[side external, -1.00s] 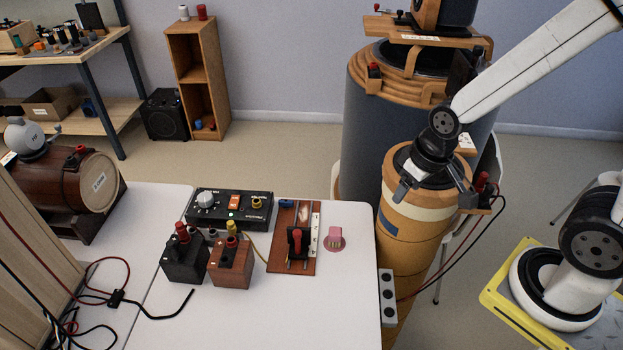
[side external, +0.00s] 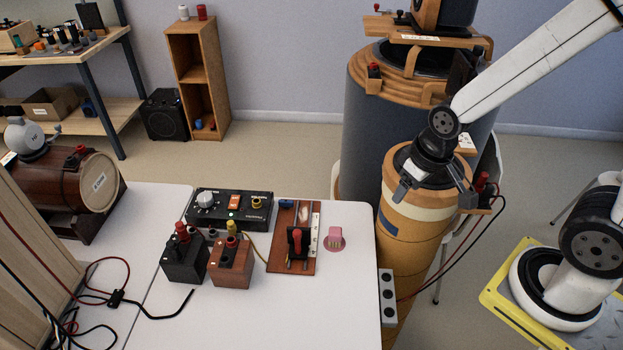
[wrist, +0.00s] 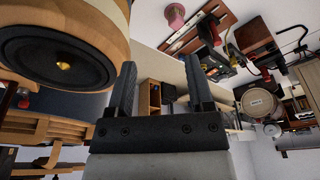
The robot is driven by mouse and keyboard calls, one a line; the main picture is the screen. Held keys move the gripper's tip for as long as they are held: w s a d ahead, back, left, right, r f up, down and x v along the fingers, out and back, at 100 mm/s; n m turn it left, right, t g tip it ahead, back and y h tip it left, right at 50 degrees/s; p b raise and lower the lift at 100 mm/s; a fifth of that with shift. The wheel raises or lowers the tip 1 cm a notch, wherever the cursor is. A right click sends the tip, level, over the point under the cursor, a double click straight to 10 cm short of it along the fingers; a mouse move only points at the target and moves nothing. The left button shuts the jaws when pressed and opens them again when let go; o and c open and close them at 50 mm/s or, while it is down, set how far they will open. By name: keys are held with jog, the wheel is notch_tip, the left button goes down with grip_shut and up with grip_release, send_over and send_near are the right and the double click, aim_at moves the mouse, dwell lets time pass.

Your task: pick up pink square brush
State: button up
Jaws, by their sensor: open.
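The small pink square brush (side external: 335,236) stands on the white table near its right edge, just right of the wooden switch board. A pink round patch shows around its base. It also shows in the wrist view (wrist: 175,14) near the top. My gripper (side external: 436,198) is open and empty. In the side view it is to the right of the table, in front of or over the tan cylinder, well apart from the brush. In the wrist view its two fingers (wrist: 161,75) are spread with nothing between them.
The wooden switch board (side external: 306,262) with a red-handled lever is close beside the brush. Left of it are a black control box (side external: 229,209) and two terminal blocks (side external: 231,263). A large tan cylinder (side external: 413,235) stands against the table's right side. The table front (side external: 300,320) is clear.

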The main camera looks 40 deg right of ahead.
dwell(0.3)
jog(key=o, duration=0.3)
jog(key=shift+w, duration=0.15)
jog(key=n+g, duration=0.3)
jog(key=n, duration=0.6)
send_over(336, 231)
notch_tip(336, 231, down, 17)
jog(key=shift+d+f, duration=0.1)
jog(key=shift+f, duration=0.6)
jog(key=shift+f, duration=1.25)
